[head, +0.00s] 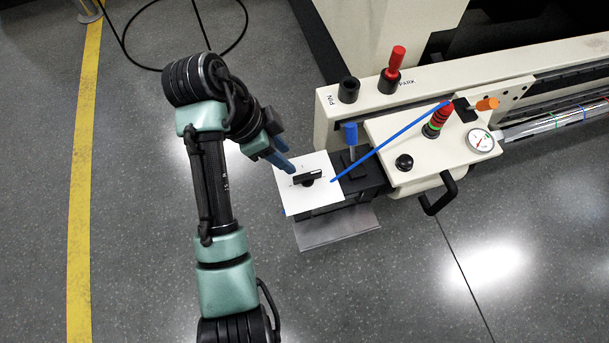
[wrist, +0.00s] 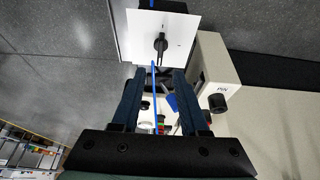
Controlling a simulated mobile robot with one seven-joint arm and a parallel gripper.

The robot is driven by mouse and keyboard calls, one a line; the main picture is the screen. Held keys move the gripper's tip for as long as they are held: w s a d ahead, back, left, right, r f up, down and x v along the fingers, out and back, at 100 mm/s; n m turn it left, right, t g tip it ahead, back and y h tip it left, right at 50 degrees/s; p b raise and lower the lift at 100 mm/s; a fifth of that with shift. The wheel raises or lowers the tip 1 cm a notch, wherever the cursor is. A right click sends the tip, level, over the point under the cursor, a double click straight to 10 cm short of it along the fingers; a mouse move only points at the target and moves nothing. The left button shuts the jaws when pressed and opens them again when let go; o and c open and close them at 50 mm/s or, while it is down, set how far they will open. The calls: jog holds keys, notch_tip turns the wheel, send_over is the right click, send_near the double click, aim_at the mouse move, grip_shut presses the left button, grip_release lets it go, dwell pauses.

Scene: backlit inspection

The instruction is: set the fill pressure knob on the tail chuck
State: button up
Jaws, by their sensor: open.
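A black pointer knob (head: 307,178) sits on a square white plate (head: 325,193) with small marks around it, too small to read. In the wrist view the knob (wrist: 160,44) shows beyond the fingertips, near the middle of the white plate (wrist: 186,25). My gripper (head: 289,168) is open and empty, its blue fingers just up and left of the knob in the head view. In the wrist view the gap between the fingers (wrist: 157,74) is in line with the knob, with the tips apart from it.
A blue-topped lever (head: 350,133) and a thin blue hose (head: 395,138) stand close to the plate. The cream machine carries a red knob (head: 397,58), a gauge (head: 481,141), a stack light (head: 436,119), an orange lever (head: 487,104) and a black handle (head: 440,197).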

aim_at(306, 175)
jog(key=b+x, duration=0.7)
jog(key=x, duration=0.4)
jog(key=shift+a, duration=0.1)
grip_shut()
